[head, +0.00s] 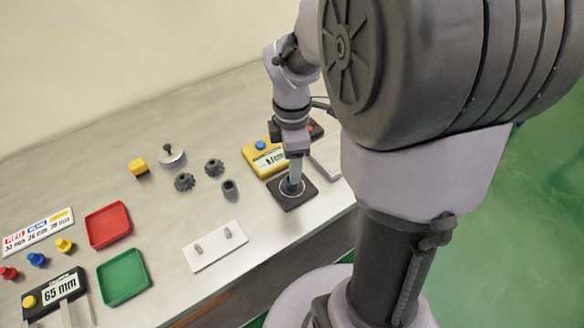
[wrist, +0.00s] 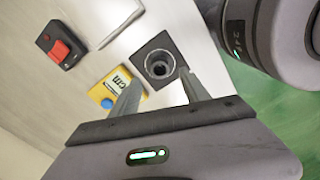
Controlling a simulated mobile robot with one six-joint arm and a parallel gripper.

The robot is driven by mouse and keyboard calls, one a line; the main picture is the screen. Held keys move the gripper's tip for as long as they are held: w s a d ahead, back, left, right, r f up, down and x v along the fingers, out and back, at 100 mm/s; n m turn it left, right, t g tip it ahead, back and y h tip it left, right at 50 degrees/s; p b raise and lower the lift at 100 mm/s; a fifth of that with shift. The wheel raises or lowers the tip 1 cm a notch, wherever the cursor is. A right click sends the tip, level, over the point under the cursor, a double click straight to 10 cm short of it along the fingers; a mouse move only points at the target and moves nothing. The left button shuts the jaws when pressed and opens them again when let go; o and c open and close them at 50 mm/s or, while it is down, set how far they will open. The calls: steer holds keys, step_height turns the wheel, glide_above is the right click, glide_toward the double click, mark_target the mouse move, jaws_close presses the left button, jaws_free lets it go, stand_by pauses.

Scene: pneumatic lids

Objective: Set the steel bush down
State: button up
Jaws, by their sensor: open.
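The steel bush (wrist: 159,65) looks like a grey hollow cylinder and stands upright on a black square pad (wrist: 148,47) in the wrist view. In the head view the pad (head: 285,205) lies near the table's front edge with a pale ring marked on it, and my gripper largely hides the bush there. My gripper (wrist: 160,76) is open, with one finger to each side of the bush in the wrist view. In the head view my gripper (head: 293,181) points down over the pad. I cannot tell whether a finger still touches the bush.
A yellow device with a blue button (head: 268,159) sits just behind the pad. A white plate with two pegs (head: 215,246), a red tray (head: 108,225) and a green tray (head: 123,277) lie further left.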

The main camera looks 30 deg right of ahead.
steer(key=s+a+r+m+t+p, duration=0.15)
steer(key=a+r+m, duration=0.25)
steer(key=r, duration=0.5)
steer(key=s+a+r+m+t+y, duration=0.2)
steer(key=s+a+r+m+t, duration=0.2)
steer(key=s+a+m, duration=0.5)
steer(key=a+r+m, duration=0.1)
steer(key=m, duration=0.4)
steer(key=shift+s+a, duration=0.3)
steer(key=shift+s, duration=0.1)
